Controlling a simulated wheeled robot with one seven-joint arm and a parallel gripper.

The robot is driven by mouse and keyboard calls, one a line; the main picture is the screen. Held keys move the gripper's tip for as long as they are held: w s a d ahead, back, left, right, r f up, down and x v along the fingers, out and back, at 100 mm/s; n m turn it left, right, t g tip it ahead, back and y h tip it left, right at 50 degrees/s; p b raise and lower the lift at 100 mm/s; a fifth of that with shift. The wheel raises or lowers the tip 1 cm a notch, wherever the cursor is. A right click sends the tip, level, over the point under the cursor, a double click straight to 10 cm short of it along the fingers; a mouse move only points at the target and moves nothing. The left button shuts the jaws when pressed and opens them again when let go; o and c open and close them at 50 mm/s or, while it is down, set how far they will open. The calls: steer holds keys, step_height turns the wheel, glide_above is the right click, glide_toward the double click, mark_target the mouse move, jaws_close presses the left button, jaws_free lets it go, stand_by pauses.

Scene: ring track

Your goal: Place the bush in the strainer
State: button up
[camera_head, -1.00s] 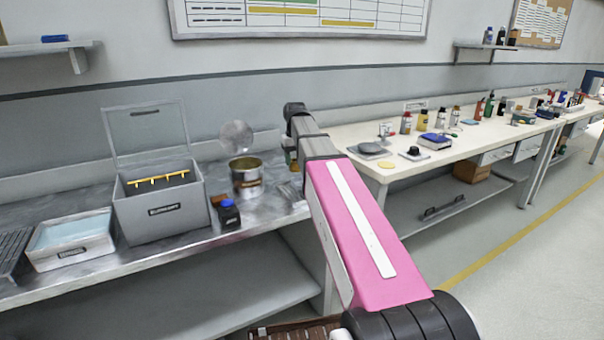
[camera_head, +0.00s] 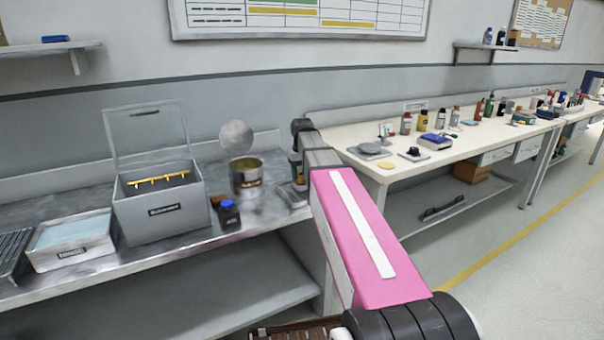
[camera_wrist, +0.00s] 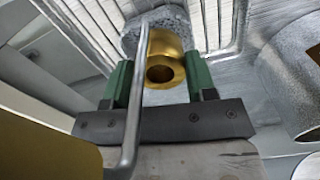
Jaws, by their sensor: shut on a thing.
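The bush, a short brass ring with a dark hole (camera_wrist: 172,48), sits between the green fingers of my gripper (camera_wrist: 160,82) in the wrist view. My gripper is shut on it. A grey speckled round piece (camera_wrist: 158,22) lies just beyond the bush, and a thin metal bar (camera_wrist: 135,105) crosses in front. In the head view my gripper is mostly hidden behind my arm, over the right end of the metal bench. A round grey disc (camera_head: 237,137) stands above an open tin (camera_head: 246,176) there. I cannot tell for sure which item is the strainer.
A grey box with a raised clear lid (camera_head: 162,210) and a shallow tray (camera_head: 72,241) stand left of the tin. A blue-capped bottle (camera_head: 229,215) stands near the bench front. A cream table (camera_head: 440,165) with several items adjoins on the right.

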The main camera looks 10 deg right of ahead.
steer(key=shift+f, duration=0.55)
steer(key=o, duration=1.3)
step_height(320, 180, up, 13)
steer(key=shift+r, duration=0.15)
